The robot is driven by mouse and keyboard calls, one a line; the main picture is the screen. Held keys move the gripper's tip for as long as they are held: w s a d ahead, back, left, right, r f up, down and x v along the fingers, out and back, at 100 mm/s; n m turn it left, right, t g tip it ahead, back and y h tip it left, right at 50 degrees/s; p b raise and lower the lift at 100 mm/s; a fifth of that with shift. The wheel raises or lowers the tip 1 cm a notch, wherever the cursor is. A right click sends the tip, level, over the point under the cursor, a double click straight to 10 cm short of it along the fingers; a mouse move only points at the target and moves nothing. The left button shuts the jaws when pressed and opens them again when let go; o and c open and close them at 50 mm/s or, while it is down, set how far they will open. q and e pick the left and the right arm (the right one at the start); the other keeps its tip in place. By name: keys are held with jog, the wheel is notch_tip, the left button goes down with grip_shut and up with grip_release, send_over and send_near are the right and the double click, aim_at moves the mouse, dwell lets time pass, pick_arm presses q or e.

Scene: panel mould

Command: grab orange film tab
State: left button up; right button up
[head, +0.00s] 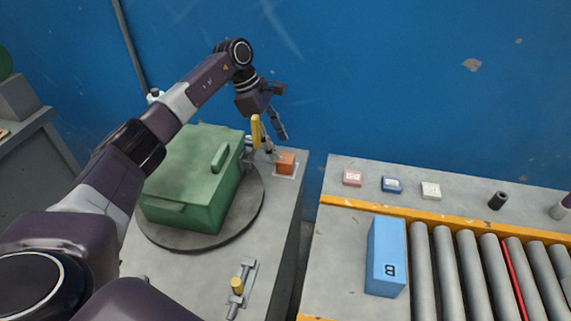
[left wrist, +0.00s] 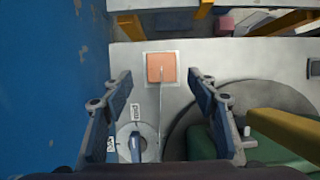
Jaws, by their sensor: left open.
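The orange tab (head: 286,163) looks like a small block on a white-edged square near the back right corner of the grey table. It also shows in the left wrist view (left wrist: 161,68), flat and square, with a thin pale line running from it towards me. My left gripper (head: 275,143) points down beside it, behind the green mould. Its fingers (left wrist: 158,76) are spread wide with nothing between them, and the tab appears in the gap, beyond the fingertips. The exact height between them is hard to judge. My right gripper is not in view.
The green mould (head: 180,165) sits on a round turntable (head: 185,243), with a yellow bar (head: 256,131) close by my gripper. A blue wall (head: 400,70) stands behind. A blue box (head: 385,258) and rollers (head: 450,270) are on the right bench, across a gap.

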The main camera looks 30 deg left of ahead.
aim_at(285, 158)
pick_arm(q)
jog(key=shift+p+x, duration=0.55)
jog(key=shift+x, duration=1.85)
jog(key=shift+s+d, duration=0.1)
jog(key=c, duration=1.3)
